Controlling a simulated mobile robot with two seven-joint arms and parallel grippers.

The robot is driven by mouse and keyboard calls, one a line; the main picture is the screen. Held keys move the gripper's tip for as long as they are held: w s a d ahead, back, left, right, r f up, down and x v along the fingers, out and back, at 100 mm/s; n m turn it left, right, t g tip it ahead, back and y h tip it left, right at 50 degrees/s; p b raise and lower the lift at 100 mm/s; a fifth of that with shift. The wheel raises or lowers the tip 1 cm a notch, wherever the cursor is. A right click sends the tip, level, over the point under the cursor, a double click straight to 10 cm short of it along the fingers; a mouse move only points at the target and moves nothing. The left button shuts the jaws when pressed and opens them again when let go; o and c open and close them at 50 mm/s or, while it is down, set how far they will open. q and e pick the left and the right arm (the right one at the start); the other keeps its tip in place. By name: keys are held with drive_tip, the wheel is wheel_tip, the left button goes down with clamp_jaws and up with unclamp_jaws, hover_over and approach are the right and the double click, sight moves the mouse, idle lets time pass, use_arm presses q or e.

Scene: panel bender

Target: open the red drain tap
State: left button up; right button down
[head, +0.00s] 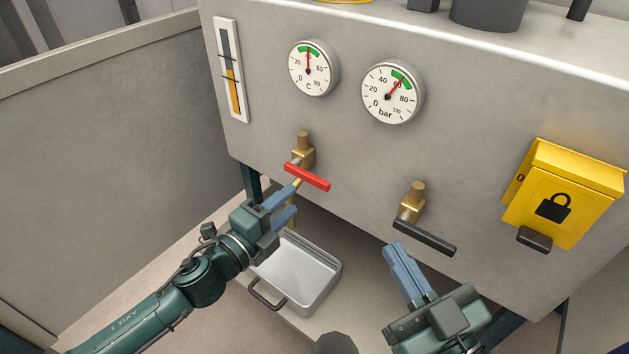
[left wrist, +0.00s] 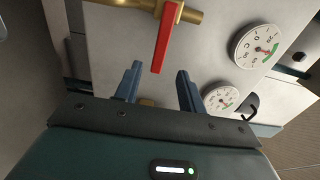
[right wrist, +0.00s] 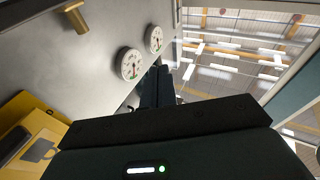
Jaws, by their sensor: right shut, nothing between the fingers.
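The red tap handle (head: 307,176) sits on a brass valve body (head: 304,150) at the lower edge of the grey panel. It lies crosswise, sloping slightly down to the right. My left gripper (head: 290,202) is open just below the handle, with its fingers near it. In the left wrist view the red handle (left wrist: 166,38) points towards the gap between the open fingertips (left wrist: 159,70); whether it is between or touching them I cannot tell. My right gripper (head: 394,248) is shut and empty, below the black-handled tap. It also shows shut in the right wrist view (right wrist: 157,72).
A second brass tap with a black handle (head: 425,238) is to the right. A metal tray (head: 325,292) lies below the red tap. Two gauges (head: 313,68) (head: 392,92) and a level glass (head: 231,70) are above. A yellow lock box (head: 562,193) sticks out at right.

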sight(311, 182)
use_arm(q)
drive_tip(key=b+x, duration=0.1)
drive_tip(key=x, duration=0.8)
drive_tip(key=shift+b, duration=0.35)
drive_tip(key=shift+c, duration=0.2)
clamp_jaws()
